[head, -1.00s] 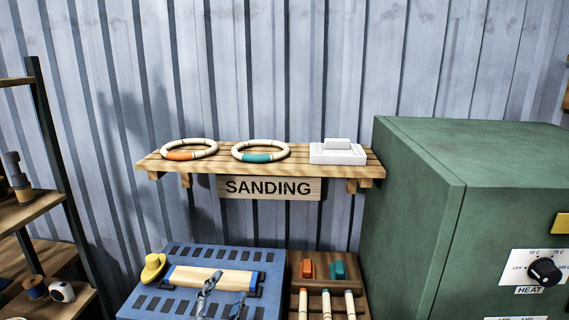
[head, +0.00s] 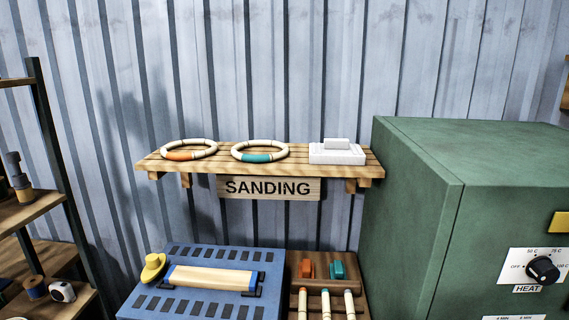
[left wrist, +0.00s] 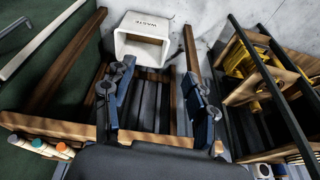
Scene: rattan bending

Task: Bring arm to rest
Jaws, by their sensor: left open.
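My left gripper (left wrist: 160,92) shows in the left wrist view. Its two blue-padded fingers are spread apart, with nothing between them. Behind the fingers are a wooden frame (left wrist: 155,139) with dark slats and a white box marked WASTE (left wrist: 147,27). The head view shows no gripper. My right gripper is in neither view.
In the head view, a blue slotted board (head: 195,307) bears a pale roller-like piece (head: 212,278) and a yellow knob (head: 153,267). A SANDING shelf (head: 270,168) holds two rings and a white block. A green heat cabinet (head: 410,200) stands right, a rack (head: 50,140) left.

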